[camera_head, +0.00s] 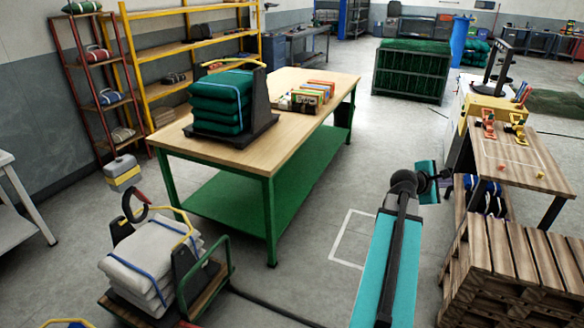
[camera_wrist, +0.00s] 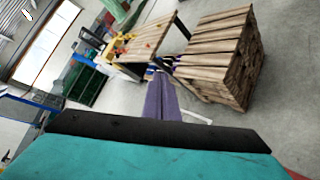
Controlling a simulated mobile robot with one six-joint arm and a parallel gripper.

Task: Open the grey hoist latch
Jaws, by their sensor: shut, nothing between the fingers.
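No part is clearly recognisable as the grey hoist latch. A grey and yellow hoist block (camera_head: 122,172) hangs at the left in the head view, with a dark hook (camera_head: 136,203) below it. The hook is just above a stack of grey bundles (camera_head: 150,262) with a yellow bar (camera_head: 170,224) over it. My gripper (camera_head: 446,184) is far to the right, past the workbench, near the small wooden table. It also shows in the wrist view (camera_wrist: 160,80), shut and empty, pointing towards the pallets and small table.
A workbench (camera_head: 290,105) stands between my arm and the shelves, bearing green bundles (camera_head: 220,104) and small boxes (camera_head: 312,93). A wooden pallet stack (camera_head: 515,262) is right of my arm, below the small table (camera_head: 510,158). Open floor lies between my arm and the workbench.

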